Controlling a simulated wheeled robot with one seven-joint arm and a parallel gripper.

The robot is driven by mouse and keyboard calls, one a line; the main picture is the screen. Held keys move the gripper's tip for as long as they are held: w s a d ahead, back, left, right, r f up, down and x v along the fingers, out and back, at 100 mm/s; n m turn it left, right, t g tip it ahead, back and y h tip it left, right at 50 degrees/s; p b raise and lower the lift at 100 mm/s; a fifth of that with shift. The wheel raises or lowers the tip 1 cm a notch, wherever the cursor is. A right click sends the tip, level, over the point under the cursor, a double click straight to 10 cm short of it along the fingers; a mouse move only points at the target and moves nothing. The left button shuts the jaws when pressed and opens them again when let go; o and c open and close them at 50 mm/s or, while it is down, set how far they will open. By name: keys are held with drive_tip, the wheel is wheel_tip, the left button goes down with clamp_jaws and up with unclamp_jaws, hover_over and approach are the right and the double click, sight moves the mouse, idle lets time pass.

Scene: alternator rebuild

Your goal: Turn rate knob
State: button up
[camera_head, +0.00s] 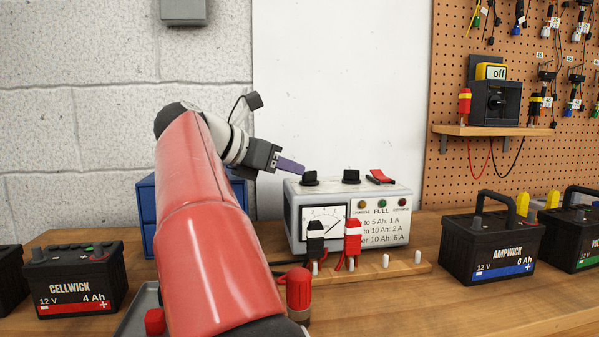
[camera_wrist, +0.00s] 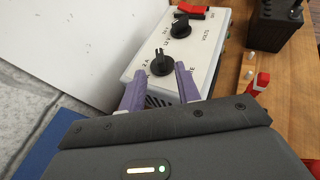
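The charger (camera_head: 375,195) is a pale box on the bench with a meter and printed rates on its front. The rate knob (camera_head: 310,179) is the black left knob on its top, and it also shows in the wrist view (camera_wrist: 160,62), with a light pointer mark and a "2 A" marking beside it. My gripper (camera_head: 300,168) is just left of and slightly above this knob. In the wrist view my gripper (camera_wrist: 160,70) has its two purple fingers apart, with the knob just beyond and between the tips. I see no contact.
The volts knob (camera_head: 351,176) and a red switch (camera_head: 380,176) are further right on the charger top. Black and red clamps (camera_head: 352,240) stand in front of it. Batteries (camera_head: 490,245) stand to the right, another (camera_head: 70,280) to the left. A white panel (camera_head: 340,90) is behind.

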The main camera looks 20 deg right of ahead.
sight(303, 186)
drive_tip(key=x, duration=0.5)
drive_tip(key=shift+c, duration=0.2)
clamp_jaws()
